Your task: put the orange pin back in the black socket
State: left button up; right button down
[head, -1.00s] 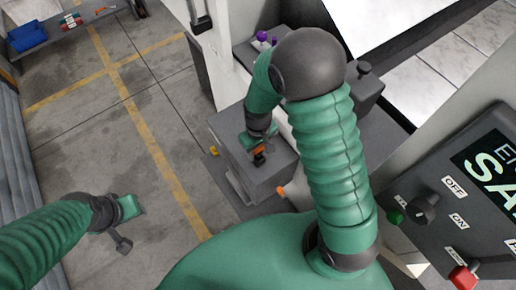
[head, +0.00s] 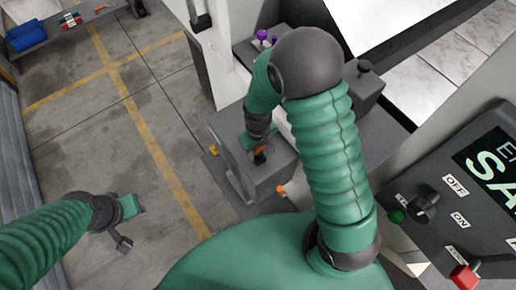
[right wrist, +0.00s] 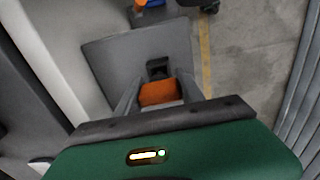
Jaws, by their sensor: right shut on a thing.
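The orange pin (head: 260,150) is held between the fingers of my right gripper (head: 259,156). In the right wrist view the pin (right wrist: 158,93) sits between the two grey fingers (right wrist: 157,97). The black socket (right wrist: 156,67) is on top of the grey box, just beyond the pin in that view. The pin's lower end is hidden, so I cannot tell whether it is inside the socket or just above it. My left gripper (head: 123,243) hangs over the floor at the left, away from the box; its jaw opening is unclear.
The grey box (head: 225,143) stands beside a white machine frame. Purple knobs (head: 262,36) and a black knob (head: 364,67) are behind my right arm. A control panel (head: 440,215) with a red button is at the right. A low shelf with a blue bin (head: 26,37) is far left.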

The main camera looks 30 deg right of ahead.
jog(key=shift+f+b, duration=0.95)
jog(key=shift+f, duration=0.55)
jog(key=c, duration=0.7)
grip_release()
jog(key=shift+o, duration=0.2)
notch_tip(320, 180, up, 17)
jog(key=shift+f, duration=0.15)
jog(key=m+t, duration=0.1)
jog(key=t, duration=0.1)
send_near(258, 154)
jog(key=s, duration=0.3)
jog(key=shift+s+d+m+t, duration=0.15)
jog(key=shift+s+m+t, duration=0.15)
jog(key=shift+s, duration=0.1)
